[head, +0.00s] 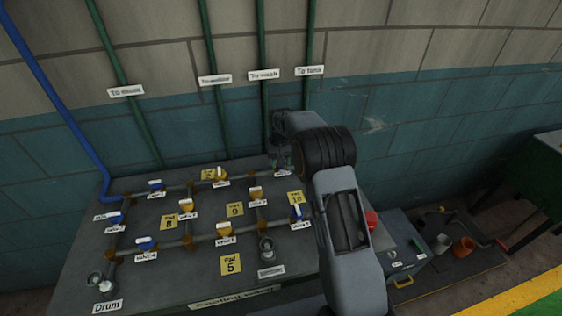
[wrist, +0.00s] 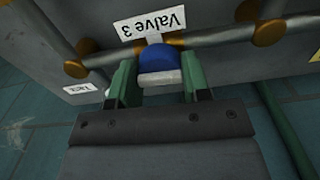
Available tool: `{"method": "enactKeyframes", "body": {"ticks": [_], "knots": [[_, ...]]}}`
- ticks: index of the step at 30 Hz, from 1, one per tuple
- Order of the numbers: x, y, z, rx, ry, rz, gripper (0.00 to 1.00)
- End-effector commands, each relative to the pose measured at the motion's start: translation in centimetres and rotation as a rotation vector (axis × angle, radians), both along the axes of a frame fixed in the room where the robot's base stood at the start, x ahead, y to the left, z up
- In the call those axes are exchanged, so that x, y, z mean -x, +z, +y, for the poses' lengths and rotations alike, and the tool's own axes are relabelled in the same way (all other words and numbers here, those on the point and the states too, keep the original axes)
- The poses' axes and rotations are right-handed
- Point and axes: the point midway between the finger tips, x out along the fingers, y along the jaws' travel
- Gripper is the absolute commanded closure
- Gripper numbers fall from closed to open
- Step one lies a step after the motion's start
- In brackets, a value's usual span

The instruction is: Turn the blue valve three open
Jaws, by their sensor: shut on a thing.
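Blue valve three (wrist: 158,60) is in the wrist view at the top middle, on a grey pipe with brass fittings. It has a blue body with a pale grey end toward me. A white label (wrist: 150,25) reading "Valve 3" appears upside down above it. My gripper (wrist: 158,78) has its two green fingers on either side of the valve's handle, shut on it. In the head view my gripper (head: 281,160) is at the bench's back right, and my arm hides most of this valve there. I cannot tell the handle's exact angle.
The grey bench (head: 190,285) carries a pipe grid with other blue valves (head: 146,244) and yellow valves (head: 222,228) to the left. Yellow pad signs (head: 231,265) lie between the pipes. Green pipes (head: 213,80) climb the wall behind. A red button (head: 372,220) is right of my arm.

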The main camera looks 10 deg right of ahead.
Motion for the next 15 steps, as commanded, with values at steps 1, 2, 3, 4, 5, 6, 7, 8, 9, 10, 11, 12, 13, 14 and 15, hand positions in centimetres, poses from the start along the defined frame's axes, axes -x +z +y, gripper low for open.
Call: {"method": "enactKeyframes", "body": {"ticks": [1,2,3,4,5,6,7,8,9,10,11,12,13,14,15], "knots": [[-0.02,0.04,0.02,0.0,0.014,-0.001,0.8],[-0.02,0.04,0.02,0.0,0.023,-0.001,0.8],[-0.02,0.05,0.02,0.0,0.033,-0.001,0.8],[-0.02,0.05,0.02,0.0,0.04,-0.001,0.8],[-0.02,0.05,0.01,0.0,0.045,-0.001,0.8],[-0.02,0.05,0.01,0.0,0.051,-0.001,0.8],[-0.03,0.05,0.01,0.0,0.055,-0.001,0.8],[-0.02,0.06,0.01,0.0,0.058,-0.001,0.8],[-0.03,0.06,0.01,0.0,0.062,-0.001,0.8],[-0.02,0.06,0.01,0.0,0.064,-0.001,0.8],[-0.02,0.06,0.01,0.0,0.065,-0.001,0.8],[-0.03,0.06,0.01,0.0,0.067,-0.001,0.8],[-0.03,0.07,0.01,0.0,0.067,-0.001,0.8],[-0.03,0.07,0.01,0.0,0.068,-0.001,0.8],[-0.03,0.06,0.02,0.0,0.068,-0.001,0.8]]}}
